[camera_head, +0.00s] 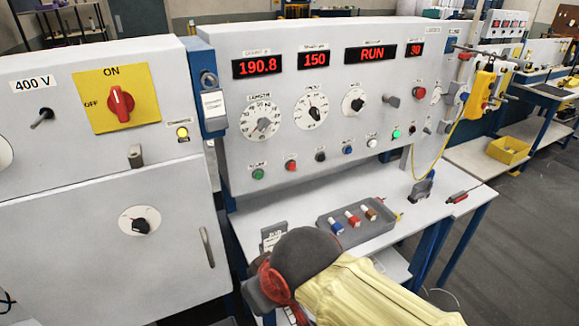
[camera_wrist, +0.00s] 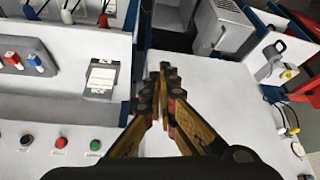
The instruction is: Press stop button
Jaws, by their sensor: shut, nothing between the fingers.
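A row of small buttons sits low on the grey control panel (camera_head: 330,110). The red button (camera_head: 291,165), which I take as the stop button, is between a green button (camera_head: 258,174) and a black one (camera_head: 320,156). Its label is too small to read. In the wrist view the red button (camera_wrist: 60,142) shows at lower left, beside the green button (camera_wrist: 95,145). My gripper (camera_wrist: 165,68) is shut and empty, apart from the buttons and to their right in the wrist view. In the head view my dark wrist hides most of it, below the panel.
A grey tray (camera_head: 345,236) with several coloured pieces lies on the white worktop (camera_head: 400,215). The panel display (camera_head: 371,54) reads RUN. Another red button (camera_head: 419,92) sits at the panel's upper right. A white cabinet (camera_head: 100,240) with a red rotary switch (camera_head: 121,103) stands left.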

